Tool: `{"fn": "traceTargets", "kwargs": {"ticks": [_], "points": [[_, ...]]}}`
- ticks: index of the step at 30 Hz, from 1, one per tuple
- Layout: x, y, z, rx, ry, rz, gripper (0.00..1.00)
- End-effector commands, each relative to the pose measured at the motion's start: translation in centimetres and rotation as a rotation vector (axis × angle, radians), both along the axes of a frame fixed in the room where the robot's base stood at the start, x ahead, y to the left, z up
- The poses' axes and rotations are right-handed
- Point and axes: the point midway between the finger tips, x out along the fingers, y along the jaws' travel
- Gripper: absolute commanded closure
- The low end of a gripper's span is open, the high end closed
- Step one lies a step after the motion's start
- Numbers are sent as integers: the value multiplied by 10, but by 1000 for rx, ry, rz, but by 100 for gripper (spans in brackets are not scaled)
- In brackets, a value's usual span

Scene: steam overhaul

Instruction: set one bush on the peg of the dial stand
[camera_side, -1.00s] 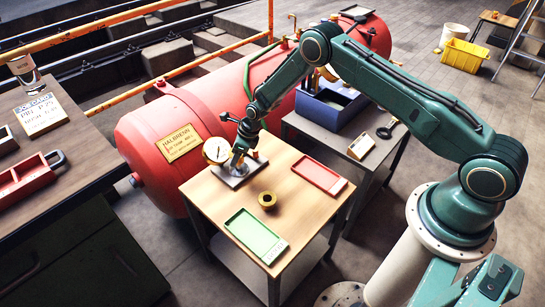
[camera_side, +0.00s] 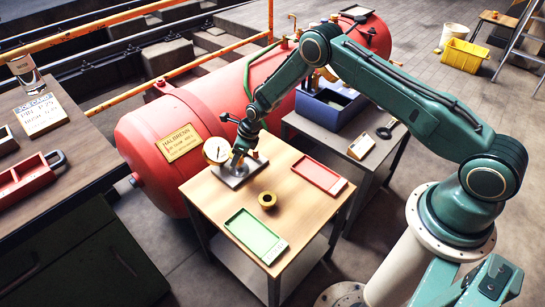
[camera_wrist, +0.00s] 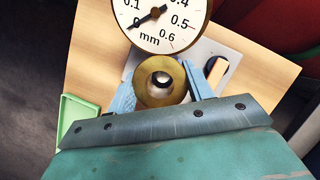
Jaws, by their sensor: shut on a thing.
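In the wrist view a brass bush (camera_wrist: 153,96) sits between the two pale blue fingers of my gripper (camera_wrist: 161,90), which is shut on it. A grey, rounded form with a dark part shows in its bore; I cannot tell if this is the peg inside it. The dial (camera_wrist: 165,22) is just beyond the bush. In the side view my gripper (camera_side: 239,160) points down over the grey plate of the dial stand (camera_side: 230,182), beside the white dial (camera_side: 217,150). The held bush and the peg are hidden there. A second bush (camera_side: 267,200) stands on the wooden table.
A green tray (camera_side: 254,236) lies at the table's front and a red tray (camera_side: 319,176) at its right. A red tank (camera_side: 160,118) with a brass plate stands close behind. A blue-grey bin (camera_side: 325,112) is on the side table.

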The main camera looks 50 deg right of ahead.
Motion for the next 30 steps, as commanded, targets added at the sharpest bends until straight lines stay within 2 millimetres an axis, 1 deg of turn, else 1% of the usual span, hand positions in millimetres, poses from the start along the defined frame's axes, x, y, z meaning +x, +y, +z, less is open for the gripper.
{"fn": "traceTargets", "kwargs": {"ticks": [21, 30], "points": [[1, 0, -10, 1, -3, 1, 84], [1, 0, -11, 1, -3, 1, 84]]}}
